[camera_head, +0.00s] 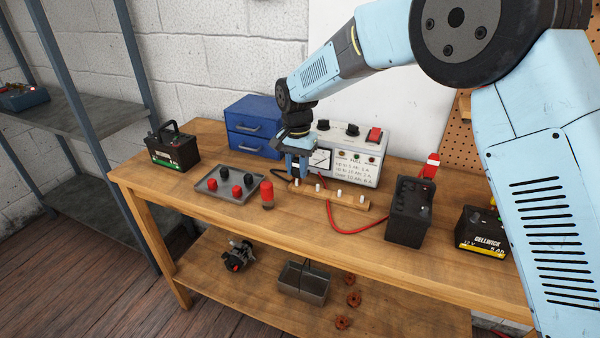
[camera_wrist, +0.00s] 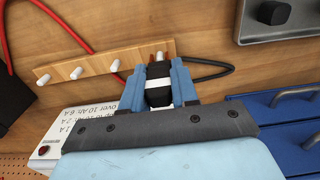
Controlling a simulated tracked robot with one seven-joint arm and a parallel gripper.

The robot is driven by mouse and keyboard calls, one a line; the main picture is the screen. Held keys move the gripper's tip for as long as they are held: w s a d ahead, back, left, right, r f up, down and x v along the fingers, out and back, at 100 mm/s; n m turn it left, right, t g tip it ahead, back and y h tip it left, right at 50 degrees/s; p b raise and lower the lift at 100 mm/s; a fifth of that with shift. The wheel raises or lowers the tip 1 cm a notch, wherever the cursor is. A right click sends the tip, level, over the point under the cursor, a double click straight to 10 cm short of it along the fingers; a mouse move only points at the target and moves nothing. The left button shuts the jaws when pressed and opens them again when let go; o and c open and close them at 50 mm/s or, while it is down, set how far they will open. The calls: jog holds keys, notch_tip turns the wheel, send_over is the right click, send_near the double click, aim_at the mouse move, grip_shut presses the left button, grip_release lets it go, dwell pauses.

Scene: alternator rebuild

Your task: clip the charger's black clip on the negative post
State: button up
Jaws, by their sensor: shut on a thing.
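My gripper (camera_head: 298,172) is over the left end of a wooden rack with white pegs (camera_head: 332,197). In the wrist view my gripper (camera_wrist: 158,82) is shut on the black clip (camera_wrist: 158,94), which sits close to a peg; I cannot tell whether it touches it. A black cable (camera_wrist: 208,66) loops beside it. The white charger (camera_head: 345,150) stands behind the rack. A dark battery (camera_head: 408,212) stands to the right, with a red clip-like piece (camera_head: 431,166) at its top rear. A red cable (camera_head: 345,231) runs towards this battery. Its negative post is not clearly distinguishable.
A tray with red and black knobs (camera_head: 206,190) and a red cylinder (camera_head: 267,195) are left of the rack. A blue drawer box (camera_head: 253,126) stands behind. A green-labelled battery (camera_head: 174,150) is far left, a yellow-labelled one (camera_head: 480,235) far right. The bench front is clear.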

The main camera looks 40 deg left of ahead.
aim_at(297, 158)
dwell(0.3)
jog(key=shift+s+r, duration=0.1)
jog(key=shift+r, duration=1.9)
jog(key=shift+r, duration=0.1)
jog(key=shift+r, duration=0.35)
notch_tip(297, 158, up, 11)
jog(key=d+f, duration=0.1)
jog(key=d, duration=1)
jog(key=d+f, duration=0.1)
jog(key=d, duration=1)
jog(key=d+f, duration=0.2)
jog(key=d, duration=1)
jog(key=shift+f, duration=0.1)
jog(key=shift+a+f, duration=0.1)
jog(key=shift+f, duration=0.65)
